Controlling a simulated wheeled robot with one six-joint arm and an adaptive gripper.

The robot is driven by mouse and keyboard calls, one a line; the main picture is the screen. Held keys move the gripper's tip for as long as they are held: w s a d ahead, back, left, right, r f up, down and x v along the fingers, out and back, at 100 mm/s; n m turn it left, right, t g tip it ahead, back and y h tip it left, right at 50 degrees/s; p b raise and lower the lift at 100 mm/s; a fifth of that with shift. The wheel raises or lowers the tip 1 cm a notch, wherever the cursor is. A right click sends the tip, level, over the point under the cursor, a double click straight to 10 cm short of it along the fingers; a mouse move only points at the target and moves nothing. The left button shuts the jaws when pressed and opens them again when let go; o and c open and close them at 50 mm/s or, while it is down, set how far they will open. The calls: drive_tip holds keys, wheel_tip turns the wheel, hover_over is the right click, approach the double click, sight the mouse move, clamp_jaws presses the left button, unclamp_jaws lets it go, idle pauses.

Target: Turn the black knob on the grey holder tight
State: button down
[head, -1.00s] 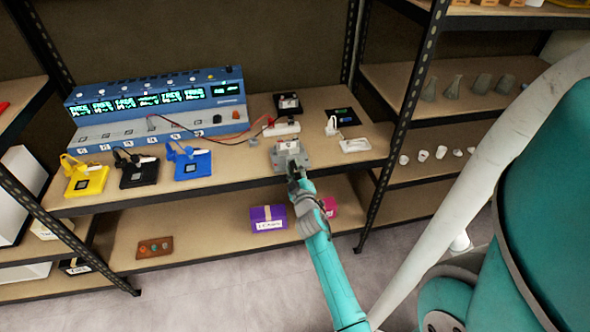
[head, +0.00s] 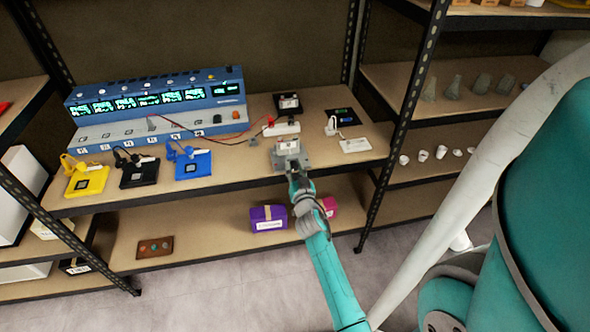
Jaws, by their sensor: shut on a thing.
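The grey holder (head: 291,160) stands at the front edge of the upper shelf, right of centre in the head view, with a small pale piece on its top. My gripper (head: 293,174) reaches it from the front and touches its front side. The fingers are shut at the place of the black knob, which is hidden behind them. The fingertips are too small to see in detail.
The shelf (head: 240,172) carries a blue multi-display instrument (head: 160,102), yellow (head: 88,182), black (head: 138,172) and blue (head: 193,165) pads, and a white block (head: 281,129) behind the holder. A shelf post (head: 405,100) stands to the right. Purple (head: 268,218) and pink boxes sit below.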

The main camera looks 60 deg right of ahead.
drive_tip(key=m, duration=0.6)
drive_tip(key=shift+f, duration=0.1)
drive_tip(key=m, duration=0.6)
drive_tip(key=shift+m, duration=0.4)
drive_tip(key=m, duration=1.2)
drive_tip(key=shift+m, duration=0.3)
drive_tip(key=c, duration=0.8)
unclamp_jaws()
drive_tip(key=shift+r, duration=0.2)
